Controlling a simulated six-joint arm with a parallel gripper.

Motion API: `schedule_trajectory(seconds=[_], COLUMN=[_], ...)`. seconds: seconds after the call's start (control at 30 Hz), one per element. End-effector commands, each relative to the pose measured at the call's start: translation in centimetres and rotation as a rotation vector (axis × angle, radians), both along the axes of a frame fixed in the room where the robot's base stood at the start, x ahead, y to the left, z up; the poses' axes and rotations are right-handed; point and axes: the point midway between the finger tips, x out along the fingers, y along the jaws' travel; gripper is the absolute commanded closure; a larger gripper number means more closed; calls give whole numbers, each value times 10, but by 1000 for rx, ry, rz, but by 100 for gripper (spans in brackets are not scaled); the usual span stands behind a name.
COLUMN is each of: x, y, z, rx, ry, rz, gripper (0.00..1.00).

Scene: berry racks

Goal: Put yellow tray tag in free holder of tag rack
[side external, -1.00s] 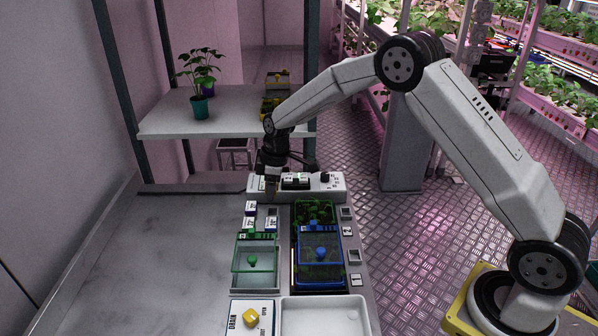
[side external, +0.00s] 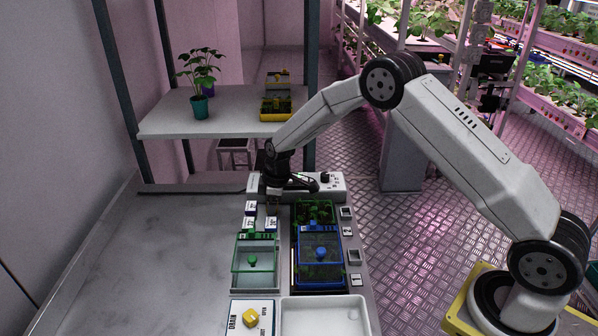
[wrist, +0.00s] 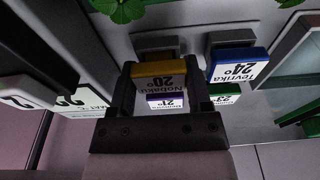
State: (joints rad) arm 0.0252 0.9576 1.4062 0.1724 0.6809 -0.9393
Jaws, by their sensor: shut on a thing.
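In the wrist view the yellow tray tag (wrist: 160,82), printed "Nobaku 20°", is pinched between the two fingers of my gripper (wrist: 161,72). A grey holder (wrist: 156,43) of the tag rack lies just beyond its yellow edge; I cannot tell whether the tag touches it. A blue-edged tag (wrist: 236,68), "Tevrika 24°", sits by the neighbouring holder to the right. A purple-edged tag (wrist: 166,101) shows between the fingers. In the side view my gripper (side external: 272,206) points down at the rack behind the white tags (side external: 249,223), hiding the yellow tag.
A white control box (side external: 328,185) stands just behind my gripper. A yellow tray (side external: 277,107) is on the shelf. The grey bench (side external: 160,260) is clear on the left.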

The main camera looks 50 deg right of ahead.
Motion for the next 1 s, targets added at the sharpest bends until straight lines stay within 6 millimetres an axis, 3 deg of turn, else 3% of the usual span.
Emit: schedule_trajectory(seconds=[0.37,0.4,0.5,1.0], x=[0,0,0,0], y=[0,0,0,0], z=[-2,-2,-2,10], rx=[0,0,0,0], ry=[0,0,0,0], rz=[0,0,0,1], gripper=[91,24,0,0])
